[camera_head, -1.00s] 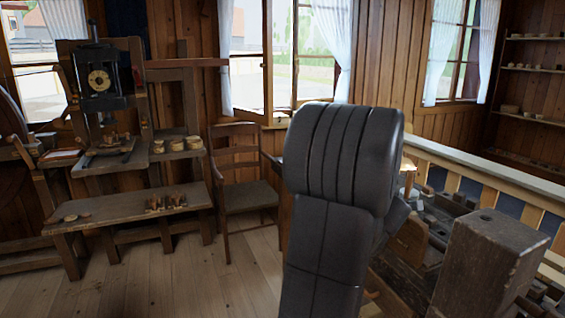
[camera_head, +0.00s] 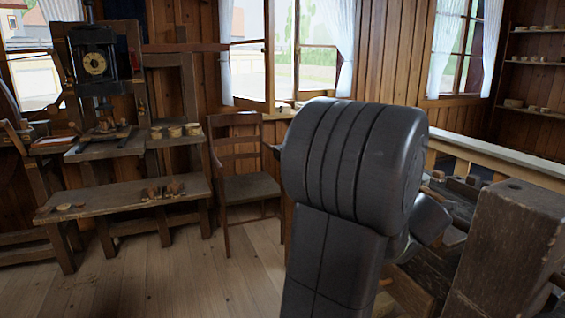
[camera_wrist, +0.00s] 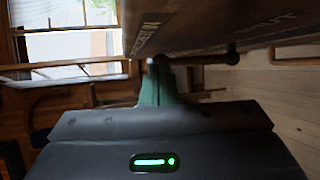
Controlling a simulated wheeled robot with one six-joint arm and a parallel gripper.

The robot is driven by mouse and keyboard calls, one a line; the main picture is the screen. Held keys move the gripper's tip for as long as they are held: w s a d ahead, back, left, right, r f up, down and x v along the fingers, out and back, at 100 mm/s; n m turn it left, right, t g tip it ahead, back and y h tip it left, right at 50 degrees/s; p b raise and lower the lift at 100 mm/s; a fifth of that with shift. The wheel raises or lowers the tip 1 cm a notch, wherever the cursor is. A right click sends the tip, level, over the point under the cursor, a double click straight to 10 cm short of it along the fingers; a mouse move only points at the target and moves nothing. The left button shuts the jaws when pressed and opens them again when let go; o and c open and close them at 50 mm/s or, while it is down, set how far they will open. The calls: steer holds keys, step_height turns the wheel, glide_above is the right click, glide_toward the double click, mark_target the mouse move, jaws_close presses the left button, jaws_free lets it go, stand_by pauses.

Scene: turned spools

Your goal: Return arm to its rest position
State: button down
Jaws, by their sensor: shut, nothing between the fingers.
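My gripper shows in the wrist view as a dark housing with a green light and narrow greenish fingers (camera_wrist: 157,72) beyond it. The fingers are together, with nothing seen between them. In the head view my dark grey arm link stands large in the middle, bent at a rounded joint. It hides my gripper there and part of the bench at the right.
A worn wooden block (camera_head: 505,250) stands on the cluttered right side, close to my arm. A wooden chair (camera_head: 248,188) and a low bench (camera_head: 120,200) stand left. A wooden surface (camera_wrist: 200,25) is close above the fingers. Floor (camera_head: 190,270) is clear at lower left.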

steer(key=s+d+f+m+t+h+b, duration=0.1)
steer(key=s+t+b, duration=0.5)
steer(key=b, duration=0.6)
step_height(320, 180, down, 4)
steer(key=s+d+m, duration=0.1)
steer(key=s+m, duration=0.1)
steer(key=shift+m+t, duration=0.3)
steer(key=shift+m, duration=0.1)
